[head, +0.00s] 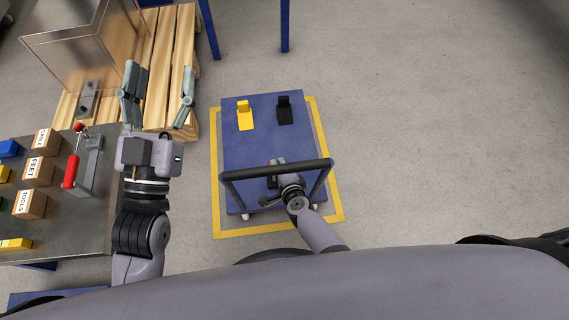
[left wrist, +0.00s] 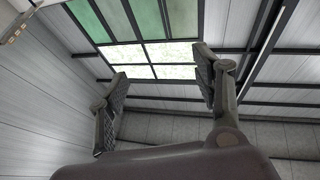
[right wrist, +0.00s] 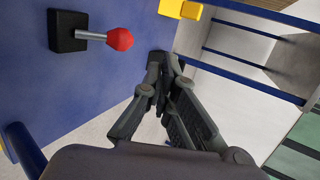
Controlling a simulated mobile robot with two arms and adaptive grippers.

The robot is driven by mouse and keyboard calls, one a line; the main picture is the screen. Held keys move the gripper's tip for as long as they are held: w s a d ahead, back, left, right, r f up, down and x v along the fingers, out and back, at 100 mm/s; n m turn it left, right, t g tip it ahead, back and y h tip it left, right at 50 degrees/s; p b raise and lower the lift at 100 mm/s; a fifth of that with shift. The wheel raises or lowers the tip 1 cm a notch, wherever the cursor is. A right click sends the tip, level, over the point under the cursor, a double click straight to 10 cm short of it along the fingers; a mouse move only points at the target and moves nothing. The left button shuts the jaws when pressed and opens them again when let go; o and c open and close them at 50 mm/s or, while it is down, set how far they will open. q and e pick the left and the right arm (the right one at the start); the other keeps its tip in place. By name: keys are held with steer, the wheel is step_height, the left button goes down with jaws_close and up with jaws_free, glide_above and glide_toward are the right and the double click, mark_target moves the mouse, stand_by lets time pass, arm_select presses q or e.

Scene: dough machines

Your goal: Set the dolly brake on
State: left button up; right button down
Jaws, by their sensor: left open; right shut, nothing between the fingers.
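The blue dolly (head: 262,135) stands inside a yellow floor outline, with its black handlebar (head: 240,174) at the near side. In the right wrist view, the brake lever (right wrist: 120,39) has a red ball on a steel rod. The rod sticks out of a black block (right wrist: 67,31) on the blue deck. My right gripper (right wrist: 165,60) is shut and empty, near the red ball and apart from it in that view. In the head view my right gripper (head: 277,170) is at the handlebar, partly hiding the lever. My left gripper (head: 159,84) is open and empty, raised beside the workbench.
A yellow block (head: 244,115) and a black block (head: 285,110) are at the dolly's far end. A bench (head: 75,225) with labelled boxes and a red-handled clamp (head: 71,171) stands left. A wooden pallet (head: 165,60) is behind it. The floor right of the dolly is clear.

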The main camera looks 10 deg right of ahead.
arm_select(q)
step_height(320, 180, down, 13)
steer(key=a+g+y+p, duration=0.2)
steer(key=g+y+p, duration=0.1)
steer(key=g, duration=0.5)
steer(key=s+a+f+g+y+p, duration=0.2)
steer(key=s+a+f+g, duration=0.1)
steer(key=s+f+g, duration=0.4)
steer(key=shift+s+a+f+n, duration=0.35)
steer(key=shift+s+f, duration=0.7)
steer(key=shift+s, duration=0.4)
arm_select(e)
steer(key=s+d+r, duration=0.1)
steer(key=s+r, duration=0.3)
steer(key=r, duration=0.2)
steer(key=shift+r, duration=0.25)
steer(key=shift+s+d, duration=0.1)
